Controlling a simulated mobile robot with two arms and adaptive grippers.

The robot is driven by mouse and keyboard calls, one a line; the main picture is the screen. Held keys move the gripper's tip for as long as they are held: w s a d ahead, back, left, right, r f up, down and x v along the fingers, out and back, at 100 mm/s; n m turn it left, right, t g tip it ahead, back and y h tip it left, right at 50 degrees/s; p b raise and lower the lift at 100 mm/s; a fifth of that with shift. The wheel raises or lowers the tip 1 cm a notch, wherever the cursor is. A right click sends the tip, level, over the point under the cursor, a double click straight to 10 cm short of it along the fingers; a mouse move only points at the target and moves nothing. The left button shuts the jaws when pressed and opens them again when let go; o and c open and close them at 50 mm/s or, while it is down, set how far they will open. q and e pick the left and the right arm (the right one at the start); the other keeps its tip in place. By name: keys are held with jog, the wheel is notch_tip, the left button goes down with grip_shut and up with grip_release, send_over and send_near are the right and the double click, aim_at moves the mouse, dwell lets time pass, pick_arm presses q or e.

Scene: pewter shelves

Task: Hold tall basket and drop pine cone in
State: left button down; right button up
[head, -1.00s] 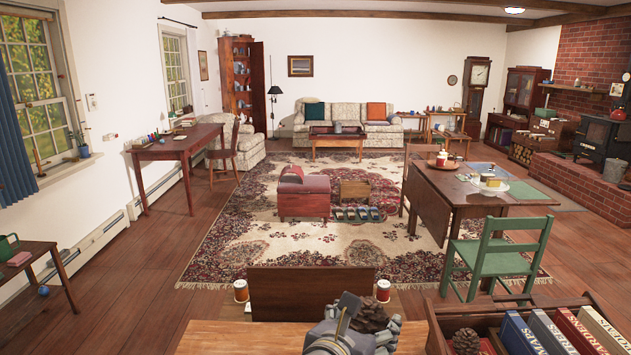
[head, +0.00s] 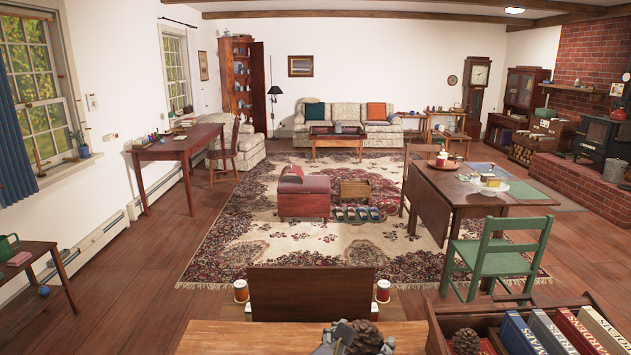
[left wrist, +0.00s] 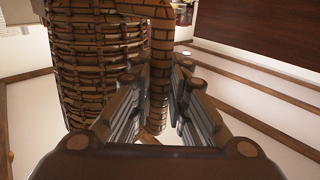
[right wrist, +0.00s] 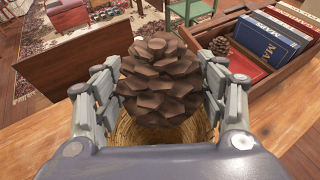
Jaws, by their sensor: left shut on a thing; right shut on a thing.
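A brown pine cone (right wrist: 160,82) is held between the fingers of my right gripper (right wrist: 155,88), which is shut on it. The same pine cone (head: 367,338) shows at the bottom of the head view beside part of my right gripper (head: 340,336). Below the cone in the right wrist view is the straw-coloured inside of the tall basket (right wrist: 143,135). In the left wrist view the woven basket (left wrist: 95,55) stands upright, and my left gripper (left wrist: 155,95) is shut on its curved wicker handle (left wrist: 161,50). The basket and left gripper are outside the head view.
A wooden crate (head: 432,330) at the right holds several books (head: 545,333) and another pine cone (head: 466,341). A dark upright board (head: 312,292) stands at the back of the wooden top (head: 225,338).

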jog(key=o, duration=1.1)
jog(key=shift+o, duration=0.2)
notch_tip(320, 180, up, 10)
jog(key=shift+r, duration=0.1)
